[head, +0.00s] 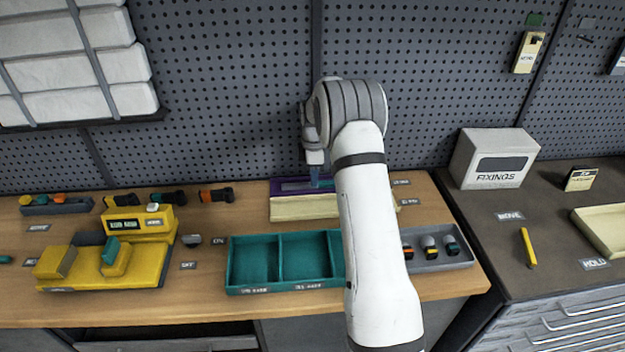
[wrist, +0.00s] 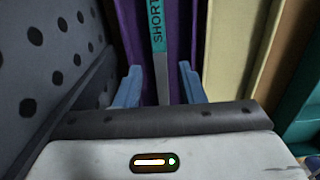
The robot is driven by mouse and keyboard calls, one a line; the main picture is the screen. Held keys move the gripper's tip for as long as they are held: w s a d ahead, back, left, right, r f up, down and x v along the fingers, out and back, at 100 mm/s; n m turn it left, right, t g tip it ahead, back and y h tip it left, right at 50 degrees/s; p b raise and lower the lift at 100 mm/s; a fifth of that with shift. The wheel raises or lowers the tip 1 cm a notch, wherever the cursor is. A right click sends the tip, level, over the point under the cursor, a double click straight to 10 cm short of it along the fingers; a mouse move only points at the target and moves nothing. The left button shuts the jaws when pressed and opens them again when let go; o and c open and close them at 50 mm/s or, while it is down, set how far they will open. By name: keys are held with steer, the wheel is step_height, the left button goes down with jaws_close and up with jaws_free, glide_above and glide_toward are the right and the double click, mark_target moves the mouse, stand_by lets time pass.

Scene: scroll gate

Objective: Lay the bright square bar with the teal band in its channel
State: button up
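The bright square bar (wrist: 161,82) with the teal band (wrist: 157,32) shows in the wrist view. The band carries lettering that reads "SHORT". The bar lies lengthwise over a purple tray (wrist: 183,35), which is at the back of the bench in the head view (head: 275,188). My gripper (wrist: 160,82) has its two blue fingers apart, one on each side of the bar, with a visible gap on both sides. In the head view my gripper (head: 318,178) points down at the purple tray. I cannot make out the channel for the bar.
A cream tray (head: 300,208) lies directly in front of the purple one. A teal divided tray (head: 282,288) is nearer the front edge. A grey tray (head: 440,266) with several small parts is at right. A yellow fixture (head: 105,268) stands at left. The pegboard is close behind.

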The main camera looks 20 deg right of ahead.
step_height(320, 180, up, 10)
steer(key=b, duration=0.1)
steer(key=s+a+r+m, duration=0.3)
steer(key=s+r, duration=0.4)
steer(key=s, duration=0.1)
steer(key=s+a+r+m+t, duration=0.15)
steer(key=s+m, duration=0.25)
steer(key=s, duration=0.7)
steer(key=s+a+r+m+t, duration=0.1)
steer(key=s+a+r+m, duration=0.3)
steer(key=s, duration=0.6)
steer(key=s+f+m, duration=0.4)
steer(key=s, duration=0.7)
steer(key=shift+a+f+m+t, duration=0.2)
steer(key=shift+a+m+t, duration=0.1)
steer(key=shift+m+t, duration=0.15)
